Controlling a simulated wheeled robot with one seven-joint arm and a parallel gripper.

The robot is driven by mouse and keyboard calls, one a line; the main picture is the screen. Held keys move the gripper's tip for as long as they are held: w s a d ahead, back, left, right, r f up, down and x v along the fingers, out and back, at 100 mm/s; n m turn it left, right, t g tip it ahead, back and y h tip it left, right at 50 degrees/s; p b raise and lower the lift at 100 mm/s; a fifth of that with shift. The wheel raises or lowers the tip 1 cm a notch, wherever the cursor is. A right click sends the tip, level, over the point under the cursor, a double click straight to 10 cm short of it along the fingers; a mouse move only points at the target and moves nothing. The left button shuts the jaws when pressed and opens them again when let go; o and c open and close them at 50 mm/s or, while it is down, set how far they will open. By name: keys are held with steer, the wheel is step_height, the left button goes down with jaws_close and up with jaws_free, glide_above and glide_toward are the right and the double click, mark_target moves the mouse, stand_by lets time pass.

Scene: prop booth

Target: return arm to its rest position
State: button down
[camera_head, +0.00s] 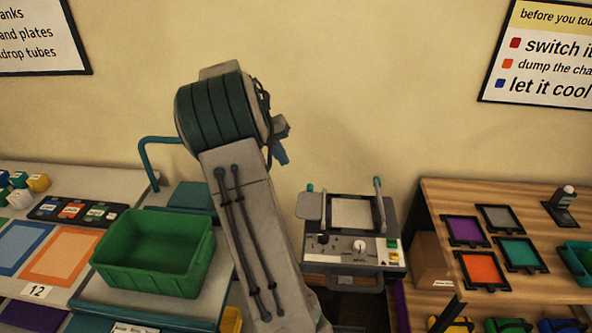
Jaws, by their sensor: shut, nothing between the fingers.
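My arm (250,210) rises from the bottom of the head view, and a thick dark green and grey joint (222,112) forms its top. Small dark parts and a bluish piece of my arm (280,153) show at the right of this joint. The fingers of my gripper are not visible; the joint and arm link may hide them. Nothing is seen carried by my arm.
A green bin (154,254) stands on the left table, beside a blue-grey curved rail (150,150). A machine with a flat plate (352,213) stands right of my arm. The wooden table (445,200) at right holds several coloured trays. The wall behind is bare between two signs.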

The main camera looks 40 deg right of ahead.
steer(key=w+a+r, duration=0.1)
steer(key=w+r, duration=0.1)
steer(key=r, duration=0.1)
steer(key=shift+a, duration=0.4)
steer(key=s+a+r+n+t+y, duration=0.1)
steer(key=s+a+r+n+t, duration=0.15)
steer(key=s+a, duration=0.45)
steer(key=s+a+r+n+t+y, duration=0.1)
steer(key=s+a+n+t, duration=0.15)
steer(key=a, duration=0.75)
steer(key=s+a+f+n+t+y, duration=0.1)
steer(key=s+a+f+n+t, duration=0.1)
steer(key=s+a, duration=0.9)
steer(key=shift+s+a+f+n+t+y, duration=0.15)
steer(key=shift+s+f+n+t+y, duration=0.15)
steer(key=shift+s+f+n, duration=0.75)
steer(key=shift+w+r, duration=0.2)
steer(key=shift+r, duration=0.05)
